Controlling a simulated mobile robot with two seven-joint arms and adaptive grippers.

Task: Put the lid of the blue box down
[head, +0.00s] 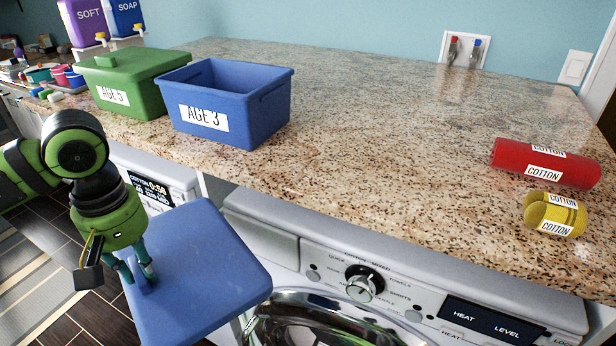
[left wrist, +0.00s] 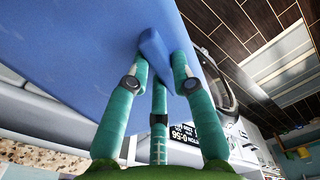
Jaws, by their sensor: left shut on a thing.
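The blue box (head: 222,117) labelled AGE 3 stands open on the counter at the left, with its inside showing. Its blue lid (head: 205,262) is in front of the counter, off the box, and hangs in the air before the washing machines. My left gripper (head: 146,277) is shut on the lid's handle. In the left wrist view, the teal fingers (left wrist: 163,75) close around the blue handle (left wrist: 155,55) on the lid. The lid hides part of the machine fronts. My right gripper is in neither view.
A green lidded box (head: 125,82) labelled AGE 5 stands left of the blue box. Red (head: 545,163) and yellow (head: 556,214) rolls labelled COTTON lie at the right. The granite counter (head: 380,130) is clear between the blue box and the rolls.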

